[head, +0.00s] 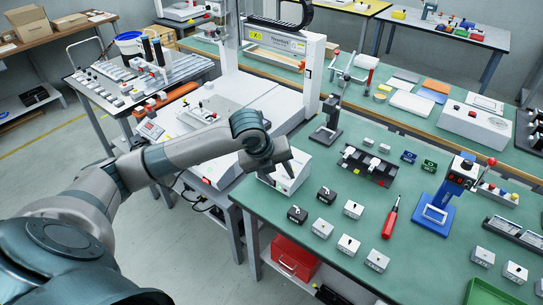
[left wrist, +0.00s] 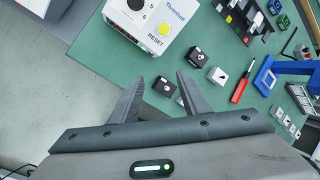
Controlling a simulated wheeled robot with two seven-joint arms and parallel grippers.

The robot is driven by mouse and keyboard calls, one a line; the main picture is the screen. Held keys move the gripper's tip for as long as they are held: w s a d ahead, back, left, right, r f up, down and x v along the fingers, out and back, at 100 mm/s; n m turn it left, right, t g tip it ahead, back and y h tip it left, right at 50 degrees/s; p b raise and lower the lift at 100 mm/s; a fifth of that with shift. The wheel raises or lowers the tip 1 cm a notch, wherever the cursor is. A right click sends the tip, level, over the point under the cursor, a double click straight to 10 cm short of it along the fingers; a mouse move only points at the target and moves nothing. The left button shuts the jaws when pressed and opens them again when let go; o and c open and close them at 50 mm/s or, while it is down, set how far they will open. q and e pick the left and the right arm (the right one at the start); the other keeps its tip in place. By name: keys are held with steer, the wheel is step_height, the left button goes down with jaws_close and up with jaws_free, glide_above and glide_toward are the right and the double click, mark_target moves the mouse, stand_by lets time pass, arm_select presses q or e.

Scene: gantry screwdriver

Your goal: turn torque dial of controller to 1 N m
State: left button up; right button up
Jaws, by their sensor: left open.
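The controller is a white box at the left edge of the green table, in the head view (head: 291,182) partly hidden by my left gripper (head: 280,168). In the left wrist view the controller (left wrist: 170,30) is at the top, with a black torque dial (left wrist: 136,4) cut off by the upper edge, a yellow button and the word RESET. The dial's setting cannot be read. My left gripper (left wrist: 160,92) is open and empty, its two fingers apart and pointing toward the controller's front. My right gripper is not in view.
Small black and white boxes, a red screwdriver (head: 391,217) and a blue press stand (head: 434,216) are on the green table. A white gantry post (head: 313,77) rises just behind the controller.

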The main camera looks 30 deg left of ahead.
arm_select(q)
steer(key=w+a+r+m, duration=0.3)
steer(key=a+r, duration=0.7)
steer(key=shift+w+m+y, duration=0.25)
steer(key=shift+m+y, duration=0.15)
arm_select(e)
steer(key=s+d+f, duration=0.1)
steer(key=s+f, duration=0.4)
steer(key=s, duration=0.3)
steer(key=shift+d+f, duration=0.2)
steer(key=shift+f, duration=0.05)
arm_select(q)
steer(key=p+x, duration=0.3)
steer(key=x, duration=1.4)
steer(key=shift+w+a+f, duration=0.1)
steer(key=shift+w, duration=0.2)
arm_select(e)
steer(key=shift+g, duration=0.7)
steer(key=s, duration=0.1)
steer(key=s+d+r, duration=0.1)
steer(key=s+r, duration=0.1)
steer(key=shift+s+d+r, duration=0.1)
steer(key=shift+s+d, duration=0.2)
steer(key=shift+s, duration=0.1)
arm_select(q)
steer(key=shift+c, duration=0.4)
jaws_close()
